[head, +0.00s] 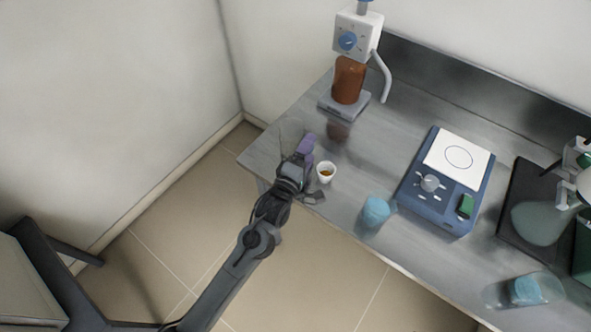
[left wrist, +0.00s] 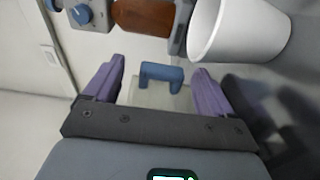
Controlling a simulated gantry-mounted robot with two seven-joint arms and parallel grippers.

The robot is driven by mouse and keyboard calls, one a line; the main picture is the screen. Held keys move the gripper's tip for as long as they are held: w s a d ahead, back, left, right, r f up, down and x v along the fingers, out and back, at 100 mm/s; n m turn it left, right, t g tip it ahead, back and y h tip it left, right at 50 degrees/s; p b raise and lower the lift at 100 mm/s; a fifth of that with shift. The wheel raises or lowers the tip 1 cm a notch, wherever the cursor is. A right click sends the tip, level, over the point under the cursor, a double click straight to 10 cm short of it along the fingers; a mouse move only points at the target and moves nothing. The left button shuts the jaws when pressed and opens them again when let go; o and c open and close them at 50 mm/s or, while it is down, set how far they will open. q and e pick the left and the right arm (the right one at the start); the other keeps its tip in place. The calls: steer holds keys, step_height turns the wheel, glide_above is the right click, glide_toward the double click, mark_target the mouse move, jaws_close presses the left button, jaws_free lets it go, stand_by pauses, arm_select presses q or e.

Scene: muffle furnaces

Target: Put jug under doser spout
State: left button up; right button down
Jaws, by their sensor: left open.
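The doser (head: 357,35) stands at the back left of the bench, a white box with a blue dial over a brown bottle (head: 349,80). A light-blue vessel (head: 375,211), perhaps the jug, stands near the front edge. My left gripper (head: 312,172) is open at the bench's left front, beside a small white cup (head: 326,173) with amber contents. In the left wrist view nothing is clamped between the purple fingers (left wrist: 158,88). A blue U-shaped piece (left wrist: 162,71) shows between them; I cannot tell what it belongs to.
A blue device with a white top plate (head: 459,157) stands mid-bench. A glass flask (head: 541,222) and a clear vessel with blue inside (head: 525,291) are at the right. A low wall (head: 480,90) runs behind.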

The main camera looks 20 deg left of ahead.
arm_select(q)
steer(key=s, duration=0.5)
steer(key=s+p, duration=0.1)
steer(key=s, duration=0.2)
steer(key=shift+s+a, duration=0.15)
steer(key=shift+a, duration=0.15)
steer(key=shift+s, duration=0.1)
